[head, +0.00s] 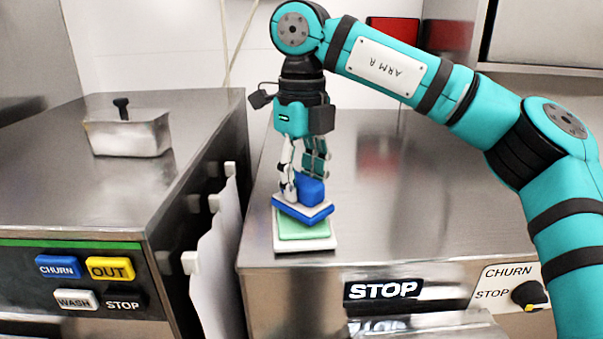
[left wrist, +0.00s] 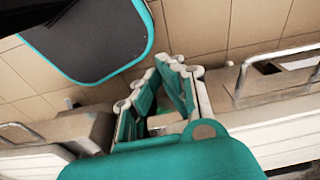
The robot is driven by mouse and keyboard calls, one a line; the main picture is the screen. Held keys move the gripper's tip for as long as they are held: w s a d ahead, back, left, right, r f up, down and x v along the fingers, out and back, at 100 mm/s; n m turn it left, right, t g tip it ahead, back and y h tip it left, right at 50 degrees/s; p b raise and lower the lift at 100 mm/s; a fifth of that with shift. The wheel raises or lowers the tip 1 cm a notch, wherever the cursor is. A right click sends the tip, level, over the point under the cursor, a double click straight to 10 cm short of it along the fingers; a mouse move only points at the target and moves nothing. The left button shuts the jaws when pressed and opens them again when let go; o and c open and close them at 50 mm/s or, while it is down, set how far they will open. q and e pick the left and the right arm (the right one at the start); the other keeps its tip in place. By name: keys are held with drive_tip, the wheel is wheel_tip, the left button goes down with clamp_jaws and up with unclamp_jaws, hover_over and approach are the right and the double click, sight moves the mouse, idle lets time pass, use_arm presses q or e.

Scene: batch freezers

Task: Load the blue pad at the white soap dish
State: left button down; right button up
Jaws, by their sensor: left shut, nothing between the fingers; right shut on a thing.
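The blue pad (head: 290,211) has a blue block-shaped grip (head: 311,190) on top and a white underside. My right gripper (head: 302,184) comes down from above in the head view and is shut on this block. The pad is over a green pad (head: 303,230), turned at an angle to it. I cannot tell whether the two touch. The green pad lies on a white square base (head: 306,246), which looks like the white soap dish, at the left front of the right steel top. My left gripper (left wrist: 165,78) shows only in the left wrist view, shut and empty.
The right steel top (head: 420,200) is clear to the right of the stack. A gap separates it from the left freezer, whose top carries a metal container with a dark knob (head: 127,132). Button panels (head: 90,282) face the front. The left wrist view shows tiled floor (left wrist: 205,25).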

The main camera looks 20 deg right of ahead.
sight(301, 178)
drive_tip(key=shift+w, duration=0.15)
drive_tip(key=shift+f, duration=0.1)
use_arm(q)
drive_tip(key=shift+s+a+f, duration=0.1)
drive_tip(key=shift+s+f, duration=0.15)
drive_tip(key=shift+s, duration=0.55)
use_arm(e)
drive_tip(key=shift+f, duration=0.2)
use_arm(q)
drive_tip(key=shift+s+f+b, duration=0.25)
drive_tip(key=shift+s+b, duration=0.1)
drive_tip(key=shift+b, duration=0.05)
use_arm(e)
drive_tip(key=shift+f, duration=0.35)
idle(0.3)
drive_tip(key=shift+r+p, duration=0.45)
drive_tip(key=shift+r, duration=0.9)
use_arm(q)
drive_tip(key=shift+r, duration=0.4)
use_arm(e)
drive_tip(key=shift+r, duration=2.25)
